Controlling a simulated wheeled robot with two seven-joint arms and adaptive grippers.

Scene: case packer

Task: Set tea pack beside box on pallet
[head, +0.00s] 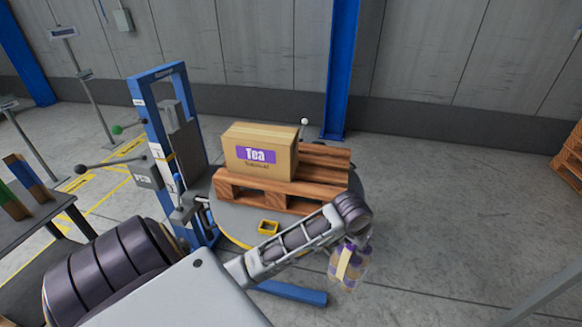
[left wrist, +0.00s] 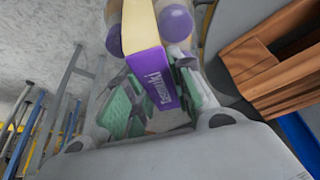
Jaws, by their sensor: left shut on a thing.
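The tea pack (head: 346,264) is a clear pack with purple parts and a cream band. My left gripper (left wrist: 156,98) is shut on it; the green-padded fingers lie on either side of its purple label (left wrist: 155,77). In the head view the pack hangs below the wrist, right of and nearer than the pallet, clear of it. The wooden pallet (head: 325,178) stands on a round grey turntable. A cardboard box (head: 259,153) marked Tea sits on the pallet's left part; bare slats show to its right. The pallet also shows in the left wrist view (left wrist: 262,62). My right gripper is not in view.
A blue mast machine (head: 150,110) stands left of the turntable (head: 237,224). A dark table (head: 45,212) with coloured packs is at far left. Floor at right is open; another wooden pallet (head: 571,158) is at far right.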

